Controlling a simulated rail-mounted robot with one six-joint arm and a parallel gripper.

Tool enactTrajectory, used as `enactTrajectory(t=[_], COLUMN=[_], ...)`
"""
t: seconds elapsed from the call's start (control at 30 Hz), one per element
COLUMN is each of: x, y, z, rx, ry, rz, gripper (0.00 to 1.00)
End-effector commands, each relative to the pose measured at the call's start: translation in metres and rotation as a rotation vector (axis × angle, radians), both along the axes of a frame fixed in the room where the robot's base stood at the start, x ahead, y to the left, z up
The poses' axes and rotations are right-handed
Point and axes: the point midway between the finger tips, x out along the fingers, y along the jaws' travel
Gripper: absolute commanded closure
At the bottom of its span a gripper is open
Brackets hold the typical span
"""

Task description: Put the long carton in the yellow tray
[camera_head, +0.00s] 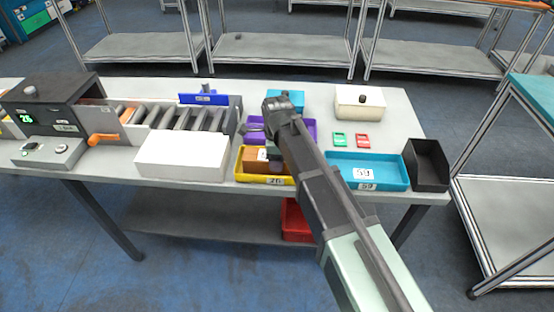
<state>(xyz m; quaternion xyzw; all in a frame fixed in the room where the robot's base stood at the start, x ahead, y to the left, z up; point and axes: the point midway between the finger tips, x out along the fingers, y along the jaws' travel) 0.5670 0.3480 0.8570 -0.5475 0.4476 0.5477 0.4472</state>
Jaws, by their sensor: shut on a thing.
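The yellow tray (241,176) is at the front edge of the table, left of my arm. A brown carton (254,165) with a pale label shows within the tray's outline. My gripper (274,158) comes down over the tray, shut on the brown carton, though the arm hides much of the fingers and the carton's right end. I cannot tell whether the carton touches the tray floor or is held just above it.
A purple tray (310,128) lies behind the yellow one. A blue tray (389,159) and a black bin (428,166) are to the right. A white box (183,157) and a roller conveyor (186,117) are to the left. Green (339,140) and red (362,140) items lie behind the blue tray.

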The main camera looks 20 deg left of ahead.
Motion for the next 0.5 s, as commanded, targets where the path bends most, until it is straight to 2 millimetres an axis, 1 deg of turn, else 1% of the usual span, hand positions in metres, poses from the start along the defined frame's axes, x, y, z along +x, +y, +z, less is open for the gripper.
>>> enactTrajectory(t=[0.07,0.1,0.2,0.23,0.27,0.5], x=[0.0,0.0,0.0,0.0,0.0,0.0], y=[0.0,0.0,0.0,0.0,0.0,0.0], z=[-0.0041,-0.0028,-0.0024,-0.0024,-0.0024,-0.0016], rx=[0.0,0.0,0.0,0.0,0.0,0.0], ry=[0.0,0.0,0.0,0.0,0.0,0.0], rz=[0.0,0.0,0.0,0.0,0.0,0.0], gripper=[0.85,0.36,0.21,0.16,0.15,0.15])
